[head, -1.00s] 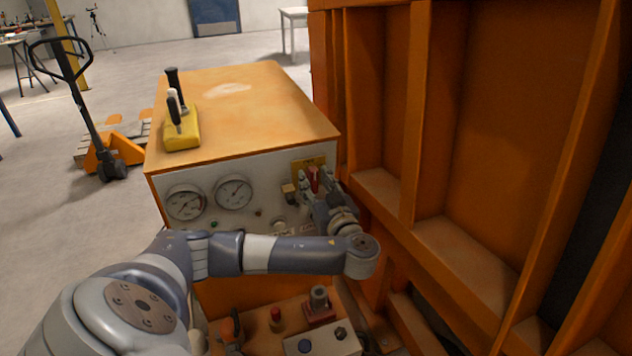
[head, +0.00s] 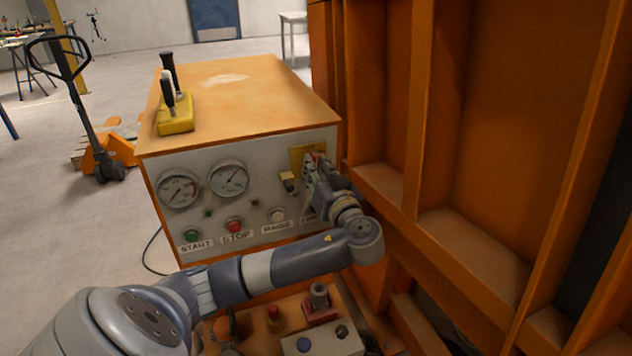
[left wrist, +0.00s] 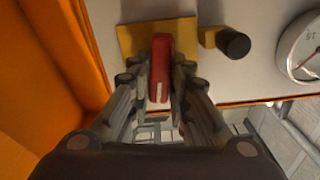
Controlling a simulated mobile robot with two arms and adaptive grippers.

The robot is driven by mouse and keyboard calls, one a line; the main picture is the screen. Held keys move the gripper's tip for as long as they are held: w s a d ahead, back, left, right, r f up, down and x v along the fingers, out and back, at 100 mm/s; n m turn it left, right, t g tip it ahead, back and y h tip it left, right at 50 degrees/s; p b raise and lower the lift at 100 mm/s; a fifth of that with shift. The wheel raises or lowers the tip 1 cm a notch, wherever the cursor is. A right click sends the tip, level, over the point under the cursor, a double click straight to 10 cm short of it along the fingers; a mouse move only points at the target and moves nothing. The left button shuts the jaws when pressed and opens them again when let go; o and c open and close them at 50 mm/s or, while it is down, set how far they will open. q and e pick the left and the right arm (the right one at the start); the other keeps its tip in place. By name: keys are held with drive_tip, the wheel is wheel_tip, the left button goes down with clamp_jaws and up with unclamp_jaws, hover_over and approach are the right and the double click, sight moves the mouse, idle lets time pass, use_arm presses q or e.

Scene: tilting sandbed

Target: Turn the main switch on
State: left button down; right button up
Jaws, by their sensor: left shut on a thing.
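The main switch is a red handle on a yellow plate (head: 299,158) at the upper right of the orange cabinet's front panel. In the left wrist view the red handle (left wrist: 160,68) stands between my two fingers, with the yellow plate (left wrist: 130,38) behind it. My left gripper (head: 314,168) is shut on the red handle; in the left wrist view its fingers (left wrist: 160,78) press on both sides. In the head view the gripper hides most of the handle. My right gripper is not in view.
The panel (head: 255,190) carries two round gauges (head: 229,179), a black knob (head: 289,182) beside the switch, and START, STOP and other buttons below. An orange ribbed wall (head: 385,200) stands close on the right. A lower box with controls (head: 322,343) lies beneath my arm.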

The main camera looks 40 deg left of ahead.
use_arm(q)
drive_tip(key=shift+w+d+f+m+p, duration=0.15)
drive_tip(key=shift+m+p, duration=0.85)
drive_tip(key=shift+m, duration=1.65)
drive_tip(key=shift+f+m+p, duration=0.1)
drive_tip(key=shift+m+p, duration=0.85)
drive_tip(key=shift+m, duration=1.75)
drive_tip(key=shift+w+d+f+m+p, duration=0.15)
drive_tip(key=shift+m+p, duration=0.85)
drive_tip(key=shift+m, duration=1.65)
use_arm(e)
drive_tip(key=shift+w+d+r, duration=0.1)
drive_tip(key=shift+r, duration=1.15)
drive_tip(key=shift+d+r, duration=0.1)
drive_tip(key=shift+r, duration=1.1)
use_arm(q)
drive_tip(key=shift+a, duration=0.1)
drive_tip(key=c, duration=1.5)
unclamp_jaws()
